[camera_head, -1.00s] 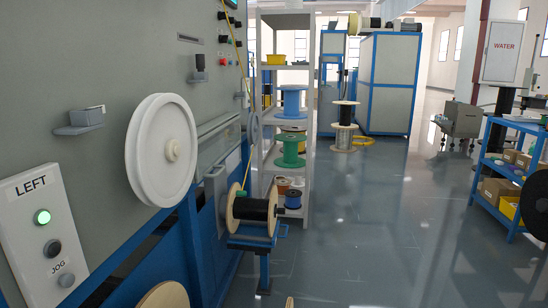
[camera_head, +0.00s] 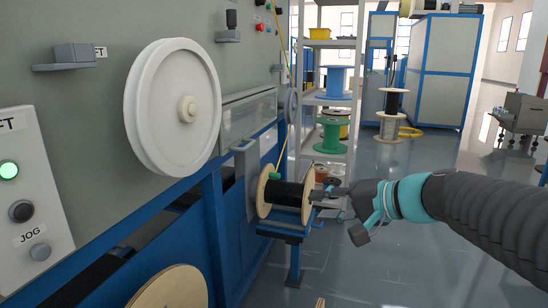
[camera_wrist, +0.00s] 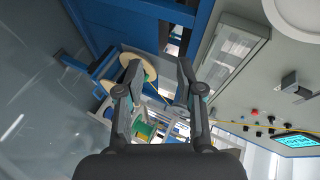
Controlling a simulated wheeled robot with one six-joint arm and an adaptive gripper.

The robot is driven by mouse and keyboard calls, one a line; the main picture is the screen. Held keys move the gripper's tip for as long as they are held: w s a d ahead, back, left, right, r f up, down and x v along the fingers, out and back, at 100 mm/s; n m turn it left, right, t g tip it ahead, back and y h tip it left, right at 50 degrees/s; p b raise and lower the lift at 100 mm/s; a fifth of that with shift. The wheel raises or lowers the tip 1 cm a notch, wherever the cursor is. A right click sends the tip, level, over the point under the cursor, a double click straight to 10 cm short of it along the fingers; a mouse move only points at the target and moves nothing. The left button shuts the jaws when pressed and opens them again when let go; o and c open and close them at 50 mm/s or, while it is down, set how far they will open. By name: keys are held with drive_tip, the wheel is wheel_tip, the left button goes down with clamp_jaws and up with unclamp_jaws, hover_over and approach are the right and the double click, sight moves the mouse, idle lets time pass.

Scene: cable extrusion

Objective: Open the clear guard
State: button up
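The clear guard (camera_head: 248,118) is a see-through panel with a pale frame on the grey machine wall, right of the large white wheel. It looks shut. It also shows in the wrist view (camera_wrist: 232,50), to the right of my fingers. My gripper (camera_head: 335,195) reaches in from the right in the head view, in front of the spool stand and apart from the guard. In the wrist view, my gripper (camera_wrist: 155,85) has its two fingers spread with nothing between them.
A black-wound spool (camera_head: 285,193) on a blue stand is close to my gripper. The white wheel (camera_head: 173,107) juts from the wall left of the guard. A shelf (camera_head: 312,72) with reels stands behind. Open floor (camera_head: 420,165) lies to the right.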

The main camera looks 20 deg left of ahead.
sight(249, 145)
drive_tip(key=w+a+r+m+y, duration=0.1)
drive_tip(key=w+a+y, duration=0.1)
drive_tip(key=w+a, duration=0.3)
drive_tip(key=w+a+r+m+t+y+b, duration=0.1)
drive_tip(key=w+a, duration=0.5)
drive_tip(key=a, duration=0.6)
drive_tip(key=w+a+r+m+t+y+b, duration=0.1)
drive_tip(key=w+a+r+y, duration=0.1)
drive_tip(key=w+a, duration=0.3)
drive_tip(key=shift+w+a+y, duration=0.15)
drive_tip(key=shift+a+y, duration=0.2)
drive_tip(key=shift+a, duration=0.75)
drive_tip(key=shift+w+a+y, duration=0.15)
drive_tip(key=shift+a+y, duration=0.2)
drive_tip(key=shift+a, duration=0.7)
clamp_jaws()
